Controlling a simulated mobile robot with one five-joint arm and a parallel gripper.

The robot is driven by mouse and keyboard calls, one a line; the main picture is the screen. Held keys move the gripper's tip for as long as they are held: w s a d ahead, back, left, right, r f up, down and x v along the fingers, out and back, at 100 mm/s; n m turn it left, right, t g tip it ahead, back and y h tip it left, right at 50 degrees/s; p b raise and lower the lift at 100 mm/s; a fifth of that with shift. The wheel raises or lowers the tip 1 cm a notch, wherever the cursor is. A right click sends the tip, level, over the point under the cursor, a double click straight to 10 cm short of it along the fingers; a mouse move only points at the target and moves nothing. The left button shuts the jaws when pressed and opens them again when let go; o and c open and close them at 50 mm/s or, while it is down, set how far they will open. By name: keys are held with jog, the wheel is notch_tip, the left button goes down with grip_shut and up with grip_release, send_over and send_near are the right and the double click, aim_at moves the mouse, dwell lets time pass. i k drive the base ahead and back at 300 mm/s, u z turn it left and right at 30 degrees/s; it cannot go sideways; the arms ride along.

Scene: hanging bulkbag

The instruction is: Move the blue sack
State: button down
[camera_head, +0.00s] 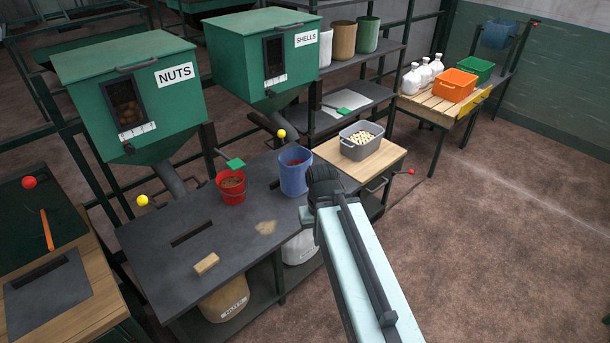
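The blue sack (294,175) stands upright and open-topped on the dark bench top (215,227), near its back right corner. Something reddish shows inside its mouth. My gripper (323,178) is a dark shape at the end of my pale arm, just right of the sack in the picture. Its fingers face away and are hidden, so I cannot tell whether it is open or touches the sack.
A red bucket (231,187) with a green scoop stands left of the sack. A grey tub (362,142) sits on a wooden top to the right. Green NUTS (150,110) and SHELLS (256,60) hoppers rise behind. A wooden block (206,263) lies in front. Floor at right is clear.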

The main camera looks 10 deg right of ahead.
aim_at(292, 163)
jog(key=u, duration=3.85)
jog(key=k, duration=1.6)
jog(key=z, duration=1.2)
jog(key=i, duration=1)
jog(key=u, duration=0.05)
